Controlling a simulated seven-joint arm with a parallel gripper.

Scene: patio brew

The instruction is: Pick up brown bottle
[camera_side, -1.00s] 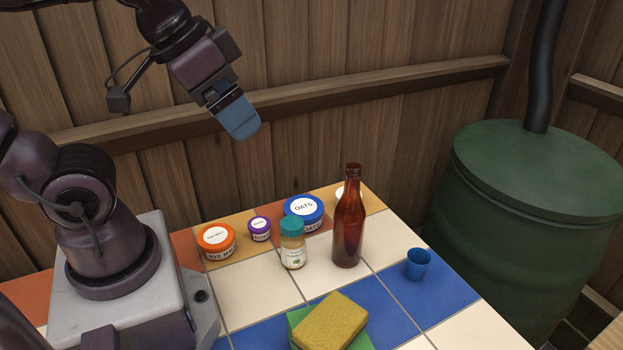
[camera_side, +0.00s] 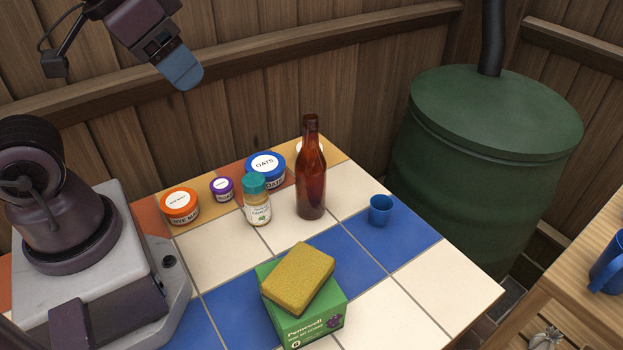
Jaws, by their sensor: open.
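The brown bottle (camera_side: 311,178) stands upright on the tiled table (camera_side: 416,277), towards its back right. It is tall with a narrow neck, and nothing touches its front. My gripper (camera_side: 184,74) is high above the table at the upper left of the picture, well apart from the bottle. Its blue fingers point down and to the right. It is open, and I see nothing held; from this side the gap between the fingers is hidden.
A teal-lidded jar (camera_side: 257,203) and an oats tub (camera_side: 266,170) stand left of the bottle. Purple (camera_side: 222,188) and orange (camera_side: 180,206) tubs sit farther left. A blue cup (camera_side: 380,210) is right. A sponge (camera_side: 298,278) lies on a green box (camera_side: 306,324) in front. A green barrel (camera_side: 490,165) stands beyond.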

